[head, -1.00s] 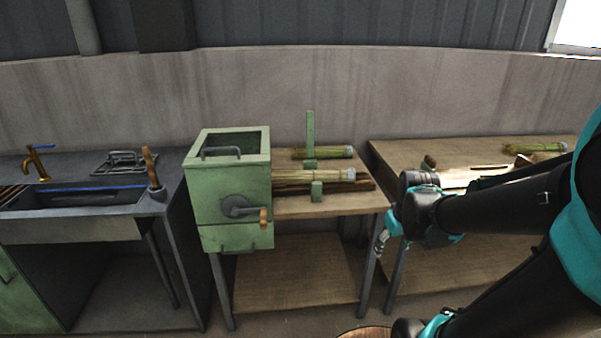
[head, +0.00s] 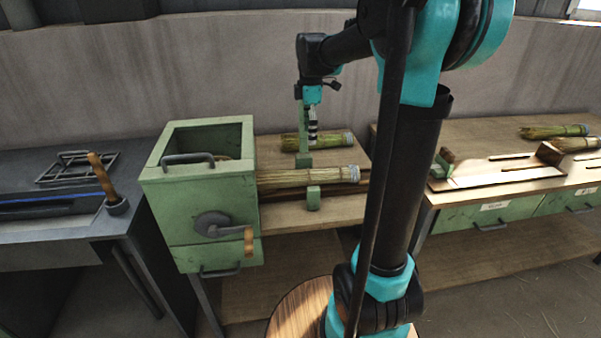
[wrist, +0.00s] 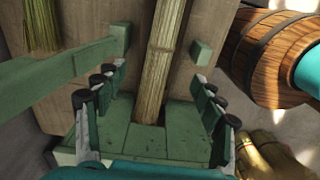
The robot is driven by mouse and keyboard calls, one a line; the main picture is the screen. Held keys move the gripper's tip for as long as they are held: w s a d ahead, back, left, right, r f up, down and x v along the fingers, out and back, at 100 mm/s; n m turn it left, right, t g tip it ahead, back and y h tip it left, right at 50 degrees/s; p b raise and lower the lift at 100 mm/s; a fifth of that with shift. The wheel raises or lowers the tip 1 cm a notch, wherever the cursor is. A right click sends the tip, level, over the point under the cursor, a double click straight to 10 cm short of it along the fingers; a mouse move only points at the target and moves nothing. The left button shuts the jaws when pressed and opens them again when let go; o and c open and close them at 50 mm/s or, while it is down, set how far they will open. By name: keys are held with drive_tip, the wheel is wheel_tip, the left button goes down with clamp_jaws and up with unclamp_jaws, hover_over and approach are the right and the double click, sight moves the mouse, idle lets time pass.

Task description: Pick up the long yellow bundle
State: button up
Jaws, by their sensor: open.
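The long yellow bundle (head: 305,177) lies level in the head view, with its left end at the green crank box (head: 208,190) and its right end banded. In the wrist view the bundle (wrist: 160,55) runs up the picture between the open fingers (wrist: 157,98). The fingers are apart on both sides of its line; whether they reach its height I cannot tell.
The crank handle (head: 249,240) sticks out at the box's front. A round wooden top (head: 290,308) stands below.

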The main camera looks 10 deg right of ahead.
sight(309, 171)
drive_tip(key=f, duration=1.7)
drive_tip(key=shift+s, duration=0.2)
drive_tip(key=shift+c, duration=0.3)
drive_tip(key=c, duration=1.2)
drive_tip(key=shift+c, duration=0.2)
drive_tip(key=shift+r, duration=0.15)
